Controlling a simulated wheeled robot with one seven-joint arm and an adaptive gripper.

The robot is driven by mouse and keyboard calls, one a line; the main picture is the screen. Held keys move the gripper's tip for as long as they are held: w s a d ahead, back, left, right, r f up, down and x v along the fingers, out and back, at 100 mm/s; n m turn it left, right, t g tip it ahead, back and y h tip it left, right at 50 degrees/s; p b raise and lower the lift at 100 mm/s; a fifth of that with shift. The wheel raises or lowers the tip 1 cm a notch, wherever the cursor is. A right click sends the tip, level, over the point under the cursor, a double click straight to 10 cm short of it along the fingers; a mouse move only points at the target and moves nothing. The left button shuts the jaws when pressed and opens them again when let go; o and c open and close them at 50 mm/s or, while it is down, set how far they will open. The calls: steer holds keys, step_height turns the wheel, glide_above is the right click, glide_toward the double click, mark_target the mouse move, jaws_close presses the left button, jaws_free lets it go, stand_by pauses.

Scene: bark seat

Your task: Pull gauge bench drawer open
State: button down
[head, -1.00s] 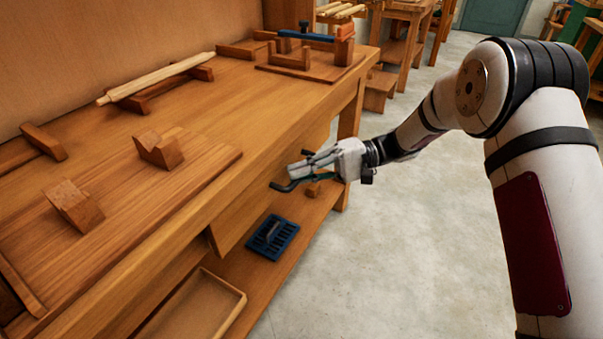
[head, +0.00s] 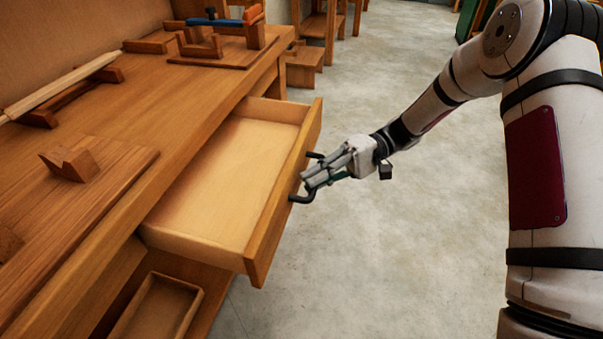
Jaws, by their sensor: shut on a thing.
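The gauge bench (head: 185,98) is a wooden workbench on the left. Its drawer (head: 228,178) stands pulled well out from under the bench top, and its pale inside looks empty. The drawer front (head: 284,200) faces right and carries a dark bar handle (head: 298,197). My gripper (head: 308,182) is shut on the handle, at about the middle of the drawer front. The fingers partly hide the handle.
V-notched wooden blocks (head: 70,163), a pale rod (head: 60,88) on a wooden cradle and a fixture with a blue bar (head: 215,22) stand on the bench top. A shallow wooden tray (head: 158,308) sits on the lower shelf. The floor (head: 400,250) right of the drawer is clear.

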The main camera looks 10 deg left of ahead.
steer(key=shift+d, duration=0.15)
steer(key=c, duration=1.9)
jaws_free()
steer(key=shift+w, duration=0.1)
steer(key=v, duration=1.2)
